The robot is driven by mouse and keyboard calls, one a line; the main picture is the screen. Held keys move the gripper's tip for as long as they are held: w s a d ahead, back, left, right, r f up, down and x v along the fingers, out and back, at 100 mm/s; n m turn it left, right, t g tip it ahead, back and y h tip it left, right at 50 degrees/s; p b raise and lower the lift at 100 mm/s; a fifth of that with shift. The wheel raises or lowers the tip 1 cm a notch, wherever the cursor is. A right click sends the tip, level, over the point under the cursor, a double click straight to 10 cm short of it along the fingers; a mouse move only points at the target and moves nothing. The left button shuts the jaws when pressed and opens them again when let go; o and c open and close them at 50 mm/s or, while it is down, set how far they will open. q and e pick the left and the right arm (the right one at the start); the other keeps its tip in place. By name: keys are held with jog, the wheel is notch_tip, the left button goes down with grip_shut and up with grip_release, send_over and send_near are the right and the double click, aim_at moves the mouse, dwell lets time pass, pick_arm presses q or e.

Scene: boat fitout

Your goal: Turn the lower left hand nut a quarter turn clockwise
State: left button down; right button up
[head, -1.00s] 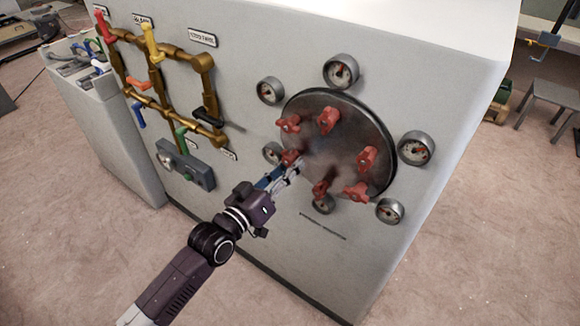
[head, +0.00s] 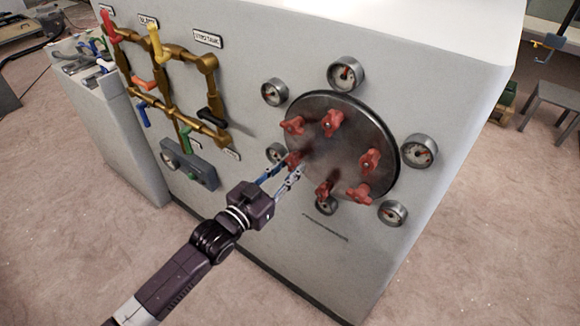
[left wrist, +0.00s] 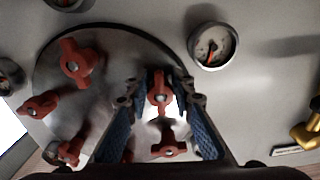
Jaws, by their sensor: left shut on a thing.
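A round dark metal cover (head: 345,150) on the side of the white cabinet carries several red wing nuts. The lower left nut (head: 292,160) sits at the cover's left edge. My left gripper (head: 289,170) reaches it from the lower left and is shut on it. In the left wrist view the same red nut (left wrist: 160,92) stands between the two blue-padded fingers, its long axis roughly along them. The fingers partly hide the nut in the head view.
Other red nuts sit close by, such as the upper left nut (head: 292,125) and the bottom nut (head: 323,190). Gauges ring the cover; one gauge (head: 276,153) is just left of the held nut. Brass pipes (head: 160,75) with coloured handles are farther left.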

dwell(0.3)
pick_arm(q)
jog(key=c, duration=1.7)
grip_release()
jog(key=v, duration=1.2)
